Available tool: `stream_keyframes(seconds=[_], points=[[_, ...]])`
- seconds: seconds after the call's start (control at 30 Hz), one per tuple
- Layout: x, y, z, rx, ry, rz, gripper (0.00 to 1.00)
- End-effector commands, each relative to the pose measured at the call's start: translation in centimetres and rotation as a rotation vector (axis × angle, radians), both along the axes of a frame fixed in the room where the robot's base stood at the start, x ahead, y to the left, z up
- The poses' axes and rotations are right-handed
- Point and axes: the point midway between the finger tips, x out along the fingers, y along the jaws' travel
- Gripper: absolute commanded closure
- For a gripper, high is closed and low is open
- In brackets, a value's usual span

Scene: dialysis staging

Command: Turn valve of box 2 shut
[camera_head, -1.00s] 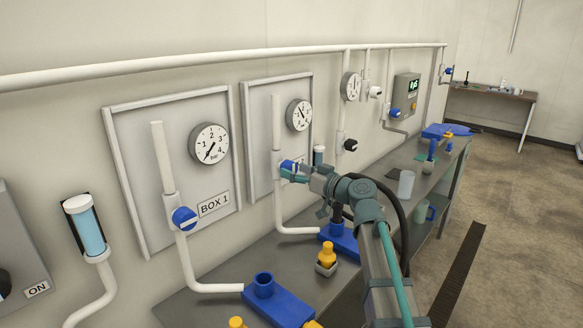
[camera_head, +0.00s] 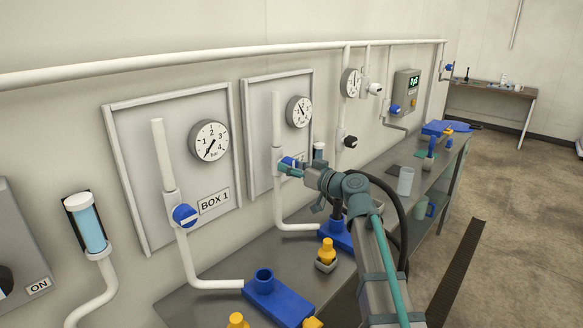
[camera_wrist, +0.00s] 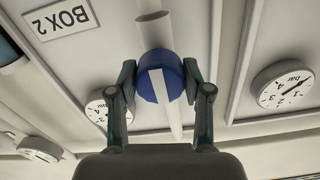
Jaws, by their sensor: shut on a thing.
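The box 2 valve is a round blue knob with a white stripe (camera_wrist: 160,78), on a white pipe in the wrist view. In that view the stripe runs roughly along the pipe. The two fingers of my gripper (camera_wrist: 160,85) press on opposite sides of the knob, shut on it. In the head view my gripper (camera_head: 286,170) reaches the valve (camera_head: 289,162) from the right and partly hides it. The BOX 2 label (camera_wrist: 66,19) shows in the wrist view.
The box 1 valve (camera_head: 185,215) and its gauge (camera_head: 209,142) are to the left. Box 2's gauge (camera_head: 299,112) is above my gripper. Below, the grey bench (camera_head: 215,290) bears blue fittings (camera_head: 278,302) and a yellow-topped connector (camera_head: 327,254). A clear cup (camera_head: 405,181) stands to the right.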

Motion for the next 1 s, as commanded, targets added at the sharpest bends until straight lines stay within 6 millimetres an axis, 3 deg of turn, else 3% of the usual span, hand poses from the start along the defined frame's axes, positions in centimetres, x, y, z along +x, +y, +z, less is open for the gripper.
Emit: stream_keyframes(seconds=[0.37,1.0], points=[[-0.01,0.01,-0.17,0.071,0.089,0.001,0.86],[-0.06,0.02,0.02,0.422,0.536,0.001,0.86]])
